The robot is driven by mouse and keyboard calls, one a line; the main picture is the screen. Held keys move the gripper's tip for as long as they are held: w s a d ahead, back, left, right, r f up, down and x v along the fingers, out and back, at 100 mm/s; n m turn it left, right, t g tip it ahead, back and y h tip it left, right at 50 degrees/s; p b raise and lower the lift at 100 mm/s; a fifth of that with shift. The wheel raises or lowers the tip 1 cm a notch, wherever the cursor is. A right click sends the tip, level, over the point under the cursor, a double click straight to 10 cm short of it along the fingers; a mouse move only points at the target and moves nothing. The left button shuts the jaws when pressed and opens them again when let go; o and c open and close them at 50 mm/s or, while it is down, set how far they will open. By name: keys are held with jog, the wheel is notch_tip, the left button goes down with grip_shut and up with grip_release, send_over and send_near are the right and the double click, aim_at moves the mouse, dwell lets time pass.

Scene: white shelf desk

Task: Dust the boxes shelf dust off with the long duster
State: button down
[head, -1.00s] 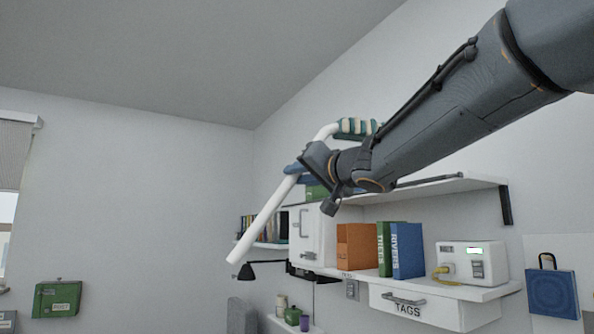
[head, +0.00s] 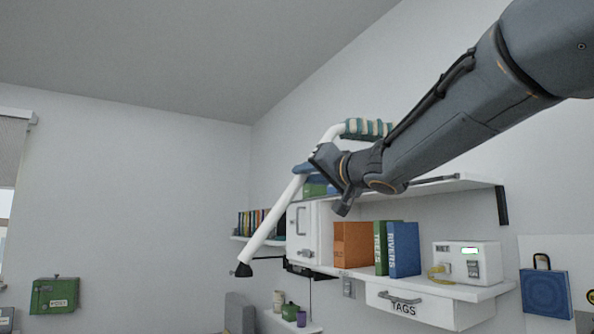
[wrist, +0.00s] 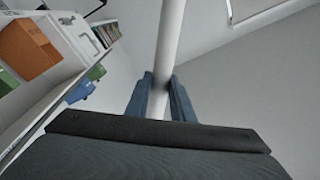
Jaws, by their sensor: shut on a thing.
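My gripper (head: 318,160) is shut on the white handle of the long duster (head: 270,218), in front of the upper shelf in the head view. The handle slants down to the left and bends at the top. The striped teal and cream duster head (head: 368,128) is above the upper shelf (head: 450,185), partly behind my arm. I cannot tell whether it touches anything. In the wrist view the handle (wrist: 172,40) runs between my two blue fingers (wrist: 160,92). Green and blue boxes (head: 316,188) sit on the upper shelf, partly hidden by my gripper. Dust cannot be made out.
Below are a white cabinet (head: 302,242), an orange box (head: 352,244), green and blue books (head: 403,249), a white device (head: 468,262) and a TAGS drawer (head: 410,306). Free room lies left.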

jog(key=w+d, duration=0.5)
jog(key=d, duration=0.3)
jog(key=w+d+f, duration=0.1)
jog(key=w+d, duration=0.5)
jog(key=d, duration=0.3)
jog(key=shift+w+f, duration=0.15)
jog(key=shift+w, duration=0.1)
jog(key=shift+f, duration=0.1)
dwell(0.7)
notch_tip(320, 180, down, 6)
jog(key=b, duration=0.1)
dwell(0.9)
jog(key=shift+f+b, duration=0.6)
jog(key=shift+f, duration=0.55)
dwell(0.8)
